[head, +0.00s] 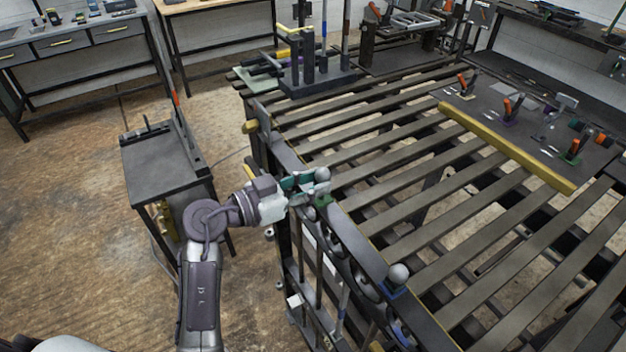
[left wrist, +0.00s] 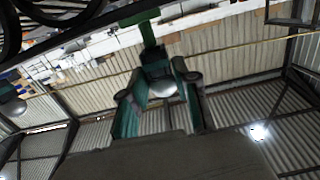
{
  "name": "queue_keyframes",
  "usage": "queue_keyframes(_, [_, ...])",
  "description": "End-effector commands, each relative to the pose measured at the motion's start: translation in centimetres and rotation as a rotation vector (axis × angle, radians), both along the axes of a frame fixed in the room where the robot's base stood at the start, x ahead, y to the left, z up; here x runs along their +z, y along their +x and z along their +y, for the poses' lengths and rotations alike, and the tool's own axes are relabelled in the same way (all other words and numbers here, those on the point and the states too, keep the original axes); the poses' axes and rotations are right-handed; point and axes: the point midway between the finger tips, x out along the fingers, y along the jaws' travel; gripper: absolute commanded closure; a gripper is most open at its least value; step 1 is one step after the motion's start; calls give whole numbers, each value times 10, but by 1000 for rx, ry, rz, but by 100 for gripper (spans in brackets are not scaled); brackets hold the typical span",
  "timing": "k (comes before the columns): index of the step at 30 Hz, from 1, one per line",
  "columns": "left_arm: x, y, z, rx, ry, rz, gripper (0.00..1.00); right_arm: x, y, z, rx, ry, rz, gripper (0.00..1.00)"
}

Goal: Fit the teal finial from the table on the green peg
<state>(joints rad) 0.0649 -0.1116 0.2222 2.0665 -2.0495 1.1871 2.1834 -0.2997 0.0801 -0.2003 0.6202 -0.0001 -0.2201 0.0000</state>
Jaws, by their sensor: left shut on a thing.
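My left gripper (head: 312,184) reaches in from the left to the near rail of the gate. It is shut on the teal finial, whose grey ball (head: 322,173) shows at the fingertips. In the left wrist view the ball (left wrist: 162,88) sits between the teal-sided fingers, with a dark teal block (left wrist: 155,66) just beyond it. The green peg (head: 322,200) is on the rail, just below the ball in the head view; green also shows beyond the fingers in the left wrist view (left wrist: 148,32). I cannot tell whether finial and peg touch. My right gripper is out of view.
A grey ball finial (head: 398,273) with a blue base stands farther along the rail. The slatted table (head: 400,175) carries a yellow bar (head: 505,147) and a dark tool mat. A small dark side table (head: 160,165) stands left of the gate. Scrolls and bars hang below the rail.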

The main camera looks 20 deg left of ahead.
Motion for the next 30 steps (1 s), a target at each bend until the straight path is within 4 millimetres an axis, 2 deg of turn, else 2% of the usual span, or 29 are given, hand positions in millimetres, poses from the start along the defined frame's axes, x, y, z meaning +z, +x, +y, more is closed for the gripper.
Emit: queue_keyframes(30, [-15, 0, 0, 0, -1, -2, 100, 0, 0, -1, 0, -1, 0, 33])
